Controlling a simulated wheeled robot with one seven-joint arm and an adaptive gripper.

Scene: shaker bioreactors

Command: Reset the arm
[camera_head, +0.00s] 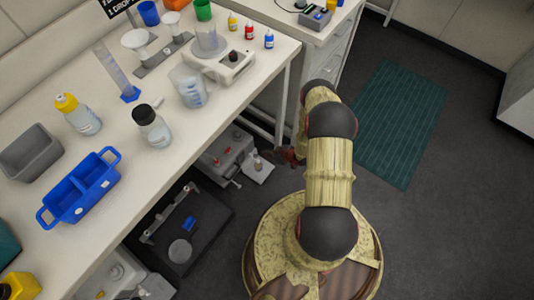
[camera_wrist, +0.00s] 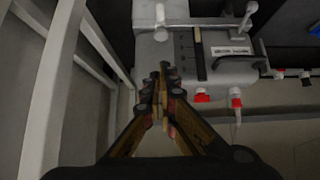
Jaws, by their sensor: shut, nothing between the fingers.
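My arm reaches out over the floor to the right of the white bench in the head view. My gripper (camera_head: 289,156) is at its end, beside the bench edge and partly hidden by the arm. In the wrist view my gripper (camera_wrist: 162,85) shows its two fingers closed together, with nothing between them. The fingertips point toward a grey machine (camera_wrist: 215,60) with two red-capped ports under the bench. I cannot tell how far apart they are. The same grey machine (camera_head: 229,152) shows under the bench in the head view.
The bench (camera_head: 125,185) carries a blue tray (camera_head: 98,183), a grey bin (camera_head: 30,150), bottles and a beaker (camera_head: 188,86). White bench legs (camera_wrist: 52,90) stand close on the left in the wrist view. A black shaker (camera_head: 190,215) sits under the bench. Floor around the green mat (camera_head: 388,120) is clear.

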